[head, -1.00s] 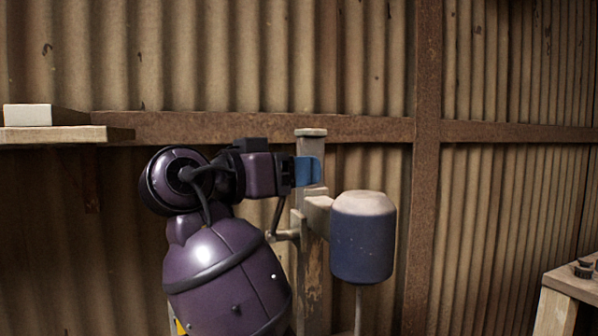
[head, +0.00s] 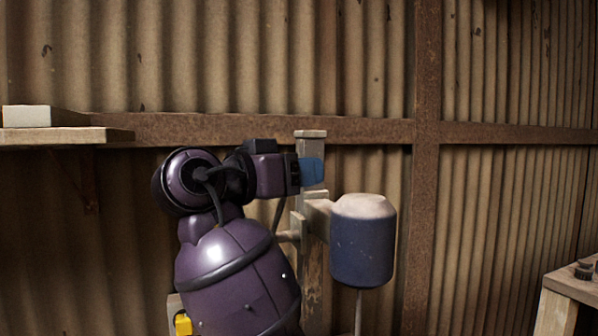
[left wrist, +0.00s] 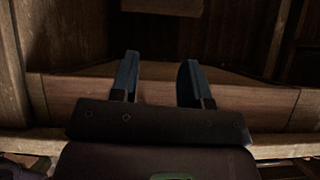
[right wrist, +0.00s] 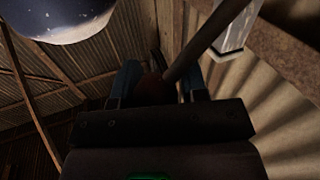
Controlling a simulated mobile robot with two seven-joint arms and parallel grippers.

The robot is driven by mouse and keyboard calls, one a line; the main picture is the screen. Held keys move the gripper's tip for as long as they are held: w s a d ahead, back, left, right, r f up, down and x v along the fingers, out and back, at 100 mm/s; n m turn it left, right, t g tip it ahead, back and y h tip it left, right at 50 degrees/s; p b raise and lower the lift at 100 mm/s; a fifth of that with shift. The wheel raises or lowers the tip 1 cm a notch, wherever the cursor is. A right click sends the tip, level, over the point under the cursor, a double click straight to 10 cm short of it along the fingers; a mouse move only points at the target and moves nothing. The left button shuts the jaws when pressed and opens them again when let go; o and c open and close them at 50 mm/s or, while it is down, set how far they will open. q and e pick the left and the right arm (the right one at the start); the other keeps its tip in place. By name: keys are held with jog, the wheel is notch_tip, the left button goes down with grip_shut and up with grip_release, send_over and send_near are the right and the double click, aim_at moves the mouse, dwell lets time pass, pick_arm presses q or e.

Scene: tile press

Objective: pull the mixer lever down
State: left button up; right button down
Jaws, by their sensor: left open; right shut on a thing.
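The mixer (head: 362,245) has a dark blue, pale-topped motor head on an upright post (head: 311,145), with a thin shaft below it. Its dark lever (head: 279,212) rises from a hub on the post's left side toward my right gripper (head: 312,171). The lever also shows as a rod in the right wrist view (right wrist: 208,42), ending in a brown knob (right wrist: 152,88) between the blue fingers. My right gripper is shut on that knob; the fingers hide it in the head view. My left gripper (left wrist: 158,85) is open and empty, visible only in the left wrist view.
A wooden shelf (head: 70,135) with a pale block (head: 27,116) is on the wall at left. A wooden table corner (head: 570,285) with small dark parts stands at lower right. The corrugated wall is close behind the mixer. The space right of the motor head looks free.

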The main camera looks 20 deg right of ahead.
jog(key=shift+s+f+m, duration=0.6)
jog(key=shift+s+f, duration=0.15)
jog(key=shift+s, duration=0.1)
jog(key=c, duration=0.8)
grip_release()
